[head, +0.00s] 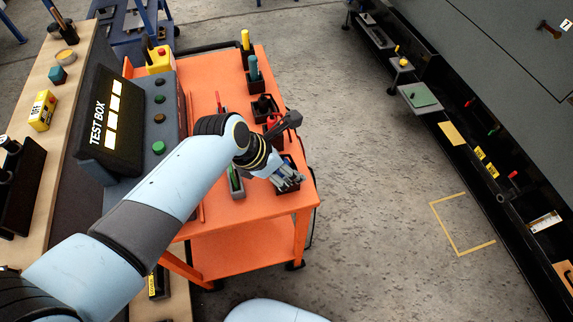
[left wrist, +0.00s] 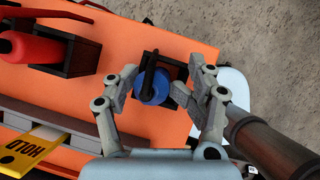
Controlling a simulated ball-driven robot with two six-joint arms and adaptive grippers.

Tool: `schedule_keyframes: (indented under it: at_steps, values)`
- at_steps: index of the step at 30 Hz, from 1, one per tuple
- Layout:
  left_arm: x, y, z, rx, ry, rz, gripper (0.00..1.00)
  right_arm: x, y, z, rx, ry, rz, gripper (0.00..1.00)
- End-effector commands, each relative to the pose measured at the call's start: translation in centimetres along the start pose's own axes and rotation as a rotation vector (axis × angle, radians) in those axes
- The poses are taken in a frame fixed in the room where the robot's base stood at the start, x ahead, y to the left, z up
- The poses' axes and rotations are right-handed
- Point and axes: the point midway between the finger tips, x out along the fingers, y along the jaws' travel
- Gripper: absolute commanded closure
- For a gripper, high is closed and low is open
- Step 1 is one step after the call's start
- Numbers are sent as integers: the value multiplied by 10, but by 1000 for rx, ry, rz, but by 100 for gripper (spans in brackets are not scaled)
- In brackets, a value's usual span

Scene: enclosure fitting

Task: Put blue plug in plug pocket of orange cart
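The blue plug (left wrist: 153,88) shows in the left wrist view with a dark handle or bar across its top. It sits in or just over a small black box-shaped pocket (left wrist: 176,72) on the orange cart (left wrist: 110,95); its depth in it cannot be told. My left gripper (left wrist: 163,78) is open, its fingers on either side of the plug with visible gaps. In the head view my left gripper (head: 289,183) is low over the front right corner of the orange cart (head: 235,208) and hides most of the plug and pocket. My right gripper is not in view.
A red item (left wrist: 38,42) lies in a black holder beside the pocket. Other black holders with a green piece (head: 253,70) and a yellow piece (head: 245,40) line the cart. The test box (head: 110,120) stands left. Floor on the right is clear.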

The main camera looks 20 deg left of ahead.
Motion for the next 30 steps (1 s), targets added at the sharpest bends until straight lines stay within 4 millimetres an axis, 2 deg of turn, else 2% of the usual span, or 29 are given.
schedule_keyframes:
  at_steps: [1, 7, 11, 24, 30]
  values:
    - [3, -5, -12, -3, 24, -13, 47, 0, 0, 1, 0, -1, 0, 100]
    - [1, -5, -11, -3, 23, -13, 47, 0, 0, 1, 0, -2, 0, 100]
    - [-10, -5, -6, -3, 22, -12, 47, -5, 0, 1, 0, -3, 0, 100]
    - [-104, -2, 1, 0, 9, -4, 47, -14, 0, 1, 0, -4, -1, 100]
    - [-125, -2, 2, -2, 7, -5, 47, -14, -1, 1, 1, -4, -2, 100]
